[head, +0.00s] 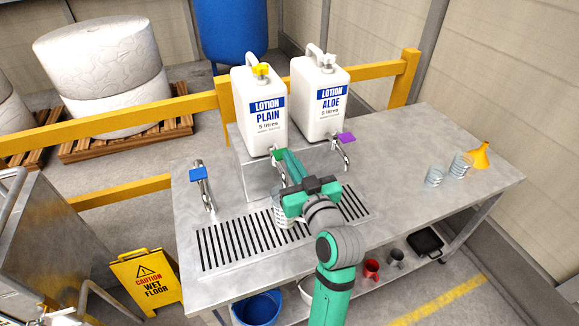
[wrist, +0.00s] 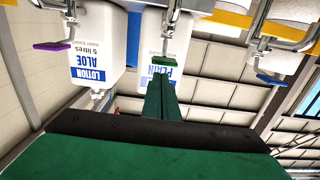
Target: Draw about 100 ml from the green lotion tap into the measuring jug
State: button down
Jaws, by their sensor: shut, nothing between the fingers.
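The green tap lever (head: 279,154) is on the tap below the white LOTION PLAIN container (head: 262,105). It also shows in the wrist view (wrist: 165,61), where the picture is upside down. My gripper (head: 288,156) is shut and empty, with its fingertips right at the green lever; I cannot tell whether they touch. The fingers also show in the wrist view (wrist: 162,82). A clear measuring jug (head: 281,217) stands on the drain grille below the tap, mostly hidden behind my gripper. Its liquid level cannot be seen.
The LOTION ALOE container (head: 320,97) with a purple tap lever (head: 346,138) stands to the right. A blue-levered tap (head: 198,174) is at the left. Clear cups (head: 461,165) and a yellow funnel (head: 480,155) stand at the bench's right end. The bench between is clear.

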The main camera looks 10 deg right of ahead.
jog(key=s+d, duration=0.1)
jog(key=s, duration=0.9)
jog(key=shift+f, duration=0.35)
jog(key=shift+f, duration=0.1)
jog(key=s+a+f+m+g+h, duration=0.1)
jog(key=s+a+f+m, duration=0.1)
jog(key=s+f, duration=0.35)
jog(key=s+a+f+m+h, duration=0.1)
jog(key=s+a+f+h, duration=0.1)
jog(key=f, duration=0.6)
jog(key=s+a+f+m+g+h, duration=0.1)
jog(key=s+a+f+m, duration=0.1)
jog(key=s+f, duration=0.3)
jog(key=s+a+f+n, duration=0.1)
jog(key=s+a+f, duration=0.1)
jog(key=s, duration=0.8)
jog(key=s+a+f+n+y, duration=0.1)
jog(key=s+a+f+n, duration=0.1)
jog(key=s+a, duration=0.3)
jog(key=s+f, duration=0.1)
jog(key=s, duration=0.3)
jog(key=shift+s, duration=0.4)
jog(key=shift+s+a, duration=0.1)
dwell(1.7)
